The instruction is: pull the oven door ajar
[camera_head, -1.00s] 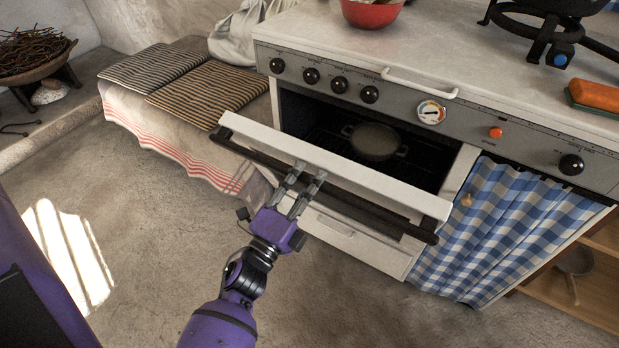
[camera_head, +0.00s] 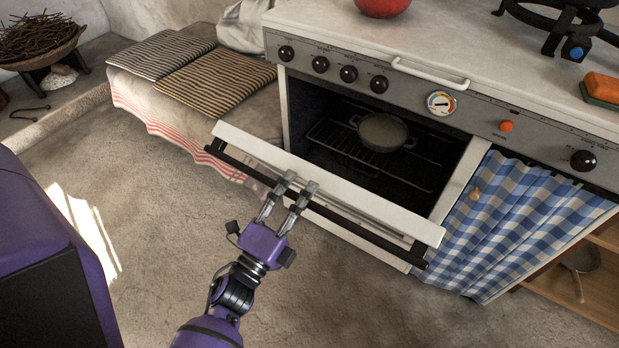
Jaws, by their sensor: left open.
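The white oven door (camera_head: 330,185) is tilted partly open, hinged at its bottom, with its top edge away from the oven front. A dark handle bar (camera_head: 350,226) runs along its outer face. The oven cavity (camera_head: 315,110) is dark, with a wire rack and a round lidded pot (camera_head: 382,132) inside. My left gripper (camera_head: 291,188) is at the door's outer side near the handle bar, its two fingers apart. I cannot tell whether the fingers touch the bar. My right gripper is not in view.
The control panel with black knobs (camera_head: 348,74) and a white towel rail (camera_head: 430,72) is above the oven. A blue checked curtain (camera_head: 515,220) hangs to the right. A bench with striped cushions (camera_head: 215,83) stands left. The stone floor (camera_head: 150,200) in front is clear.

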